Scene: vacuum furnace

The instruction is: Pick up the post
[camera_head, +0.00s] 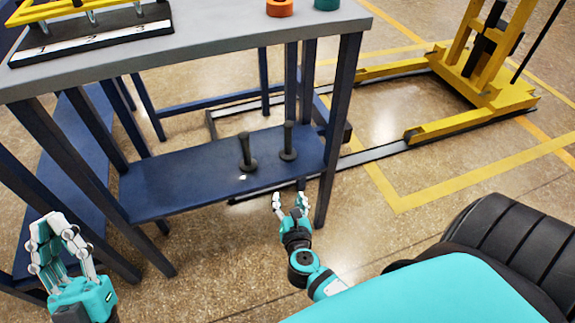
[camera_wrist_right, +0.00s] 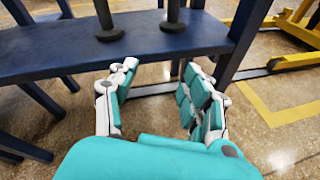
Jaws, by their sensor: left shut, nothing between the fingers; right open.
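Two dark posts with wide round bases stand upright on the blue lower shelf (camera_head: 190,185) of the table. The left post (camera_head: 246,152) and the right post (camera_head: 288,141) stand side by side near the shelf's right end. In the right wrist view the left post (camera_wrist_right: 106,18) and the right post (camera_wrist_right: 173,16) show cut off at the top. My right gripper (camera_head: 290,200) is open and empty, just in front of the shelf edge, below the posts. My left gripper (camera_head: 55,225) is shut and empty at the lower left, far from the posts.
The grey tabletop (camera_head: 200,45) is above the shelf, with an orange ring (camera_head: 279,8), a teal ring (camera_head: 327,4) and a numbered rack (camera_head: 90,43). A blue table leg (camera_head: 340,125) stands right of the posts. A yellow lift frame (camera_head: 480,85) is at the back right.

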